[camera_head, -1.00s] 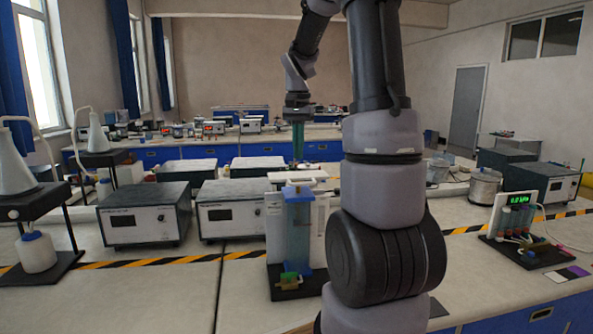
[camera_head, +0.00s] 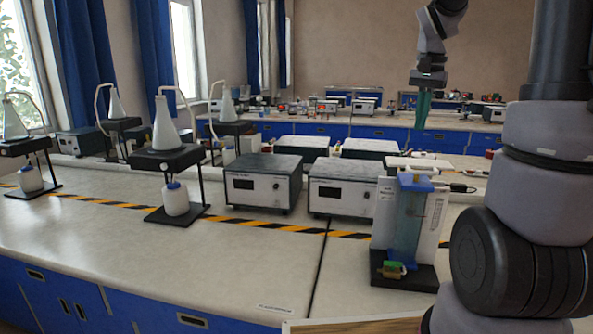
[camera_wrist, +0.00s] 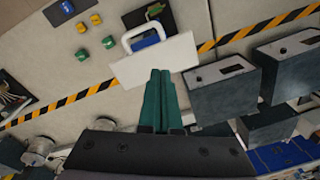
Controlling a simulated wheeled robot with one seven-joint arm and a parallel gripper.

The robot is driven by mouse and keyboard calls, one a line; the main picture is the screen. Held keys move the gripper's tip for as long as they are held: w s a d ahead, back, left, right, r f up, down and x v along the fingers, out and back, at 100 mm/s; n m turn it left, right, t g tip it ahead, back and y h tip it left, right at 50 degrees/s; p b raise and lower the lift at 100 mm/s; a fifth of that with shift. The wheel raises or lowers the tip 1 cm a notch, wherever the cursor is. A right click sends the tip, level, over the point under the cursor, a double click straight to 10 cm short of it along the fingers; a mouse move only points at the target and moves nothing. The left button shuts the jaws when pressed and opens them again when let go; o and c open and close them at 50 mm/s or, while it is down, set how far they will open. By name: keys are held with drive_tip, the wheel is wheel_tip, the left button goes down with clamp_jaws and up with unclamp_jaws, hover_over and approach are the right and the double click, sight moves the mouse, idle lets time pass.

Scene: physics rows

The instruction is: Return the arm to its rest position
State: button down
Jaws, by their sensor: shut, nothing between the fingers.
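My gripper (camera_head: 423,108) hangs from my arm, pointing down, high above the far part of the bench in the head view. Its green fingers are together with nothing between them. In the wrist view the shut fingers (camera_wrist: 160,88) point toward a white panel with a handle (camera_wrist: 153,60) below. My larger arm links fill the right side of the head view.
A blue column apparatus (camera_head: 407,220) with a white panel stands on the near bench. Two grey instrument boxes (camera_head: 262,187) (camera_head: 342,192) sit left of it. Flasks on black stands (camera_head: 165,160) are further left. The bench front (camera_head: 200,270) at left is clear.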

drive_tip(key=s+a+r+n+t+y, duration=0.1)
drive_tip(key=s+a+r+n+t, duration=0.1)
drive_tip(key=s+a, duration=0.3)
drive_tip(key=s+a+r+n+t, duration=0.2)
drive_tip(key=s+a+t, duration=0.2)
drive_tip(key=s, duration=0.8)
drive_tip(key=shift+s+a+r+y, duration=0.15)
drive_tip(key=shift+s+a+y, duration=0.2)
drive_tip(key=shift+a, duration=0.7)
drive_tip(key=shift+w, duration=0.1)
idle(1.4)
